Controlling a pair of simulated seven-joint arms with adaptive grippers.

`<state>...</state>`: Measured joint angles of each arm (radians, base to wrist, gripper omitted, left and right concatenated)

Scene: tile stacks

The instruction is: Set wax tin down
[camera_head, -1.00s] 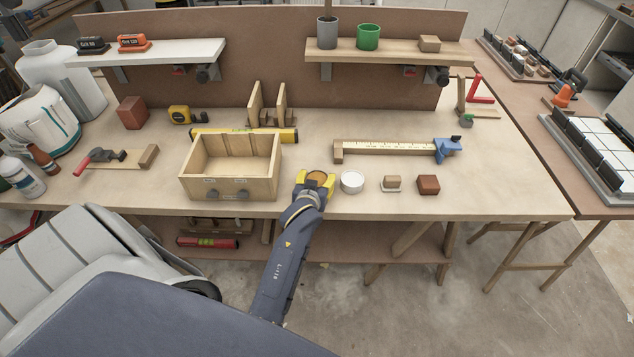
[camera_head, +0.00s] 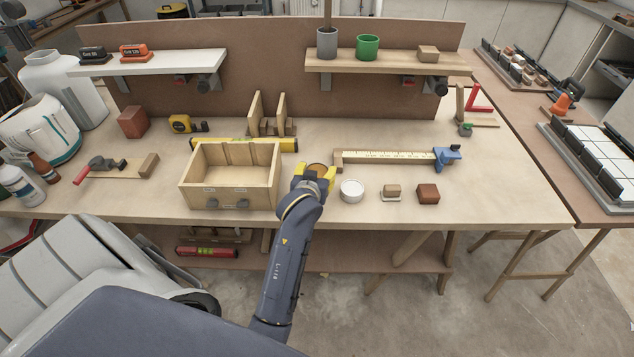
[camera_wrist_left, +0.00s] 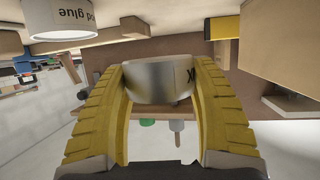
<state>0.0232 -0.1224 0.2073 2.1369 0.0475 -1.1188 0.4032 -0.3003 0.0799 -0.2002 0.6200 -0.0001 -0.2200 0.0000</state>
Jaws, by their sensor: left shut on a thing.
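My left gripper (camera_head: 317,180) is shut on the wax tin (camera_head: 317,168), a round tin with an orange-brown top. It is at the bench's front part, between the wooden box and a white-topped round tin (camera_head: 352,190). In the left wrist view the yellow fingers (camera_wrist_left: 160,72) press on both sides of the silver wax tin (camera_wrist_left: 155,88), with part of a dark letter showing. I cannot tell whether the tin touches the bench top (camera_head: 480,195). My right gripper is not in view.
The open wooden box (camera_head: 205,193) stands close on the left. A ruler with a blue end (camera_head: 395,157) lies behind.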

